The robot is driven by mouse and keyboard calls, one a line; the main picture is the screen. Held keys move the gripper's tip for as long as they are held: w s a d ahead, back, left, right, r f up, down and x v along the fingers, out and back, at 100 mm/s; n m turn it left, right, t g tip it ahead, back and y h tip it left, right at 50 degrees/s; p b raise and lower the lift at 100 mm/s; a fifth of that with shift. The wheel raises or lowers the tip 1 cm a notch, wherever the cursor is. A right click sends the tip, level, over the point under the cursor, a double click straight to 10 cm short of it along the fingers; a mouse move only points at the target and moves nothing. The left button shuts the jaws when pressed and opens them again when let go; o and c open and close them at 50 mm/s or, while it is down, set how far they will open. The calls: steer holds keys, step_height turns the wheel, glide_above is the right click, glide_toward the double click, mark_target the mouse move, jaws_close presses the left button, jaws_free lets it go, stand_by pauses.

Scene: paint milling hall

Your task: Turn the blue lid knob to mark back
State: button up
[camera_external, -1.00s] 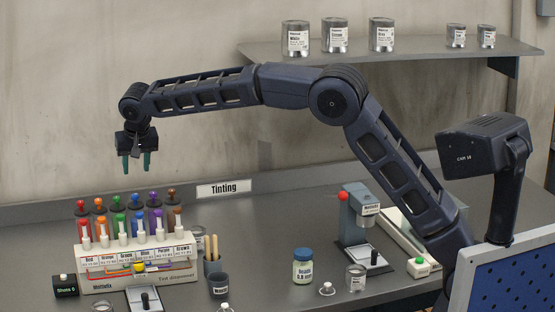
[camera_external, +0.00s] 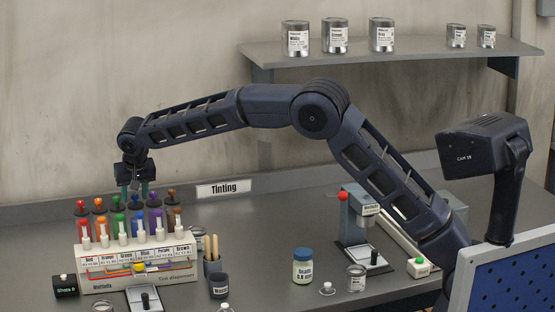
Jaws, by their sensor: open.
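The tint dispenser (camera_external: 170,283) stands at the left of the bench, with a row of coloured canisters labelled by colour. Each canister has a matching lid knob at the back. The blue lid knob (camera_external: 136,198) is between the green knob (camera_external: 118,202) and the purple knob (camera_external: 154,197). The knob's marks are too small to read.
A cup with wooden sticks (camera_external: 212,265) and a dark waste cup (camera_external: 219,286) stand right of the dispenser. A "Shots 0" counter (camera_external: 65,286) is at its left. A labelled jar (camera_external: 303,267) and a mixer (camera_external: 357,220) stand farther right.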

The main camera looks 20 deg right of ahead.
jaws_close()
stand_by(0.4)
steer(key=n, duration=0.2)
steer(key=n+y, duration=0.1)
steer(key=shift+w+d+n, duration=0.1)
steer(key=shift+d+n, duration=0.1)
steer(key=shift+n, duration=0.2)
steer(key=n+g+y, duration=0.1)
steer(key=n, duration=0.2)
steer(key=shift+w+d+n+y, duration=0.1)
steer(key=shift+n+y, duration=0.2)
steer(key=shift+y, duration=0.1)
steer(key=n+g, duration=0.1)
steer(key=n, duration=0.2)
steer(key=n+g+y, duration=0.1)
steer(key=n, duration=0.2)
steer(key=shift+w, duration=0.1)
steer(key=shift+n, duration=0.3)
